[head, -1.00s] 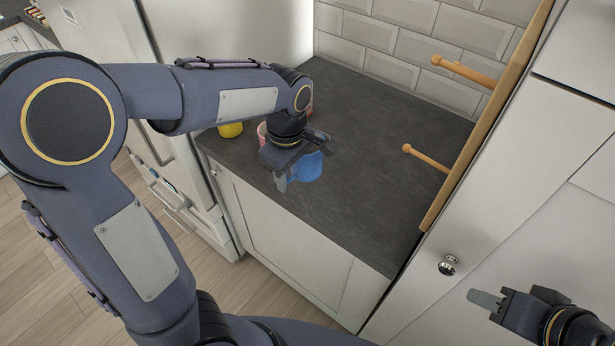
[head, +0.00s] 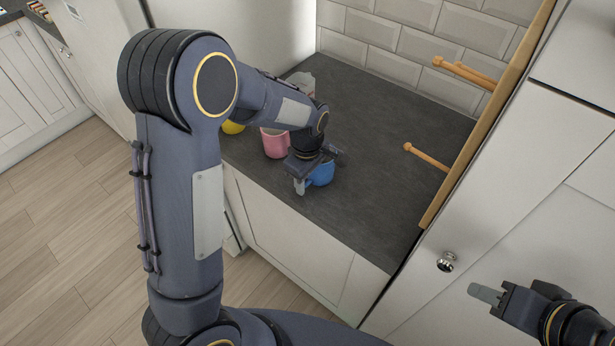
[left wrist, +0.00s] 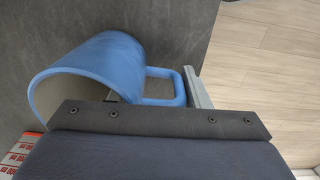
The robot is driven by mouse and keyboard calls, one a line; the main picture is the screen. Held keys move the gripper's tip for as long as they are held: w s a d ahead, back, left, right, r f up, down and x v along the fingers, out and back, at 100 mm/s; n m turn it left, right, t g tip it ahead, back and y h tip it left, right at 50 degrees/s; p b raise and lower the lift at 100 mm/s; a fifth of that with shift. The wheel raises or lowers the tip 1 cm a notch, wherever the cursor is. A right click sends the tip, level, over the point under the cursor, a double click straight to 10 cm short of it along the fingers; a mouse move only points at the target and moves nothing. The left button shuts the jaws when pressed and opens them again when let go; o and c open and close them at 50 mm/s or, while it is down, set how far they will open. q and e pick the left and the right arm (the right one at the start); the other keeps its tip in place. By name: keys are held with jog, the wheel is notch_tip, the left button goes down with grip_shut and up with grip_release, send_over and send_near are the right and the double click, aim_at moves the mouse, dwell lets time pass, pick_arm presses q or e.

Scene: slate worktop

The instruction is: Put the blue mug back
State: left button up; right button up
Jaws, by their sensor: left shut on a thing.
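The blue mug (head: 323,175) is over the slate worktop, partly hidden behind my left gripper (head: 319,171). In the left wrist view the mug (left wrist: 95,72) shows its blue outside and pale inside, and its handle (left wrist: 165,72) reaches toward the gripper's fingers. My left gripper is shut on the mug at its handle. I cannot tell whether the mug touches the worktop. A wooden board (head: 480,130) with pegs (head: 425,157) stands upright at the right. My right gripper (head: 485,293) is at the lower right, away from the mug; its finger opening is unclear.
A pink mug (head: 275,145) stands left of the blue one, with a yellow item (head: 232,127) further left, mostly hidden by my arm. The worktop (head: 385,150) between the blue mug and the pegs is clear. A tiled wall (head: 400,50) bounds the back.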

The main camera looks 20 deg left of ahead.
pick_arm(q)
jog(key=shift+f, duration=0.15)
jog(key=o, duration=1.4)
notch_tip(320, 180, up, 12)
jog(key=shift+s+r+b, duration=0.15)
jog(key=shift+r+b, duration=0.05)
jog(key=shift+b, duration=0.1)
jog(key=s+a+m+t+h, duration=0.2)
jog(key=s+m, duration=0.4)
jog(key=s, duration=0.5)
jog(key=s+a+r+m+t+h, duration=0.1)
jog(key=s+a+m+t, duration=0.1)
jog(key=s+m, duration=0.4)
jog(key=shift+s+r+m+t+h, duration=0.35)
jog(key=shift+s+t, duration=0.35)
jog(key=shift+s, duration=2.15)
